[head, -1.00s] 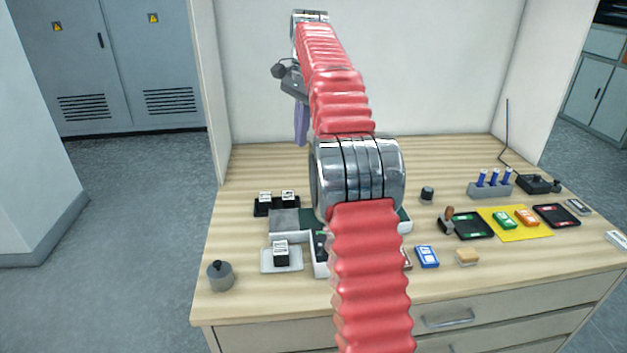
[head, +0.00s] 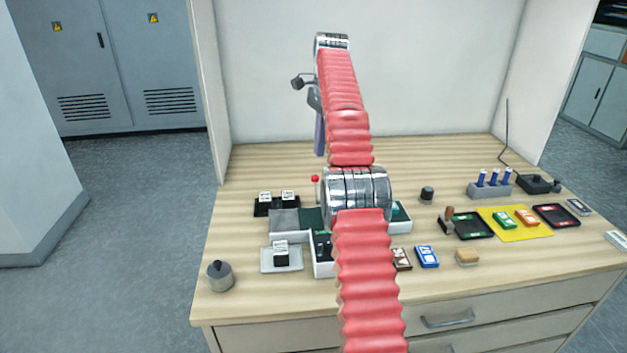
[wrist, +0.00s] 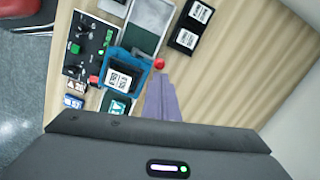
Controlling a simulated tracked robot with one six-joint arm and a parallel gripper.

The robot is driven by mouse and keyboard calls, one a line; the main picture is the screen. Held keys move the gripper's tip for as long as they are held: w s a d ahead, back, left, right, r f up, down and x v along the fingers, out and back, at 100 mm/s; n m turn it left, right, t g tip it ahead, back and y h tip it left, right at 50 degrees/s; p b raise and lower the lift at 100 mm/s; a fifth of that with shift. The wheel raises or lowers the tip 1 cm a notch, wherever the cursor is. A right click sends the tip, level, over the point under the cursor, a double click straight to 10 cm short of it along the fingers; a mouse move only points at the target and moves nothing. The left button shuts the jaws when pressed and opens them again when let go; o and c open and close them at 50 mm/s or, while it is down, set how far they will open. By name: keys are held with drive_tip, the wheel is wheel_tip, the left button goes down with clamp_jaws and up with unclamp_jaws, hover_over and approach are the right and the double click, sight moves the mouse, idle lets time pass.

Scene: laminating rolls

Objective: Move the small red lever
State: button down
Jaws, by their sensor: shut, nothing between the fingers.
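The small red lever shows as a round red knob (head: 315,178) just left of my arm's shiny joint in the head view. In the wrist view a red knob (wrist: 159,63) sits at the corner of a blue frame (wrist: 124,72) holding a white-labelled block. My gripper (head: 319,135) has purple fingers, shut and empty, hanging above the bench in the head view. In the wrist view the fingers (wrist: 160,92) point up the picture, their tips just below the knob; I cannot tell the height gap. My arm hides much of the machine in the head view.
A black control panel (wrist: 88,45) with green and red buttons lies left of the blue frame. Black trays with labelled blocks (head: 276,206) stand at the left. A grey pot (head: 220,276) is at the front left corner. Several cards and trays fill the right. The bench's back is clear.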

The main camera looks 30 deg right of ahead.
drive_tip(key=shift+f, duration=0.1)
hover_over(316, 188)
drive_tip(key=w+d, duration=0.2)
drive_tip(key=w, duration=0.1)
drive_tip(key=shift+s+f, duration=0.15)
drive_tip(key=shift+f, duration=3.25)
drive_tip(key=shift+f, duration=0.9)
drive_tip(key=shift+d, duration=0.15)
drive_tip(key=d, duration=0.2)
drive_tip(key=r, duration=0.1)
drive_tip(key=shift+s+d, duration=0.25)
drive_tip(key=shift+d, duration=0.15)
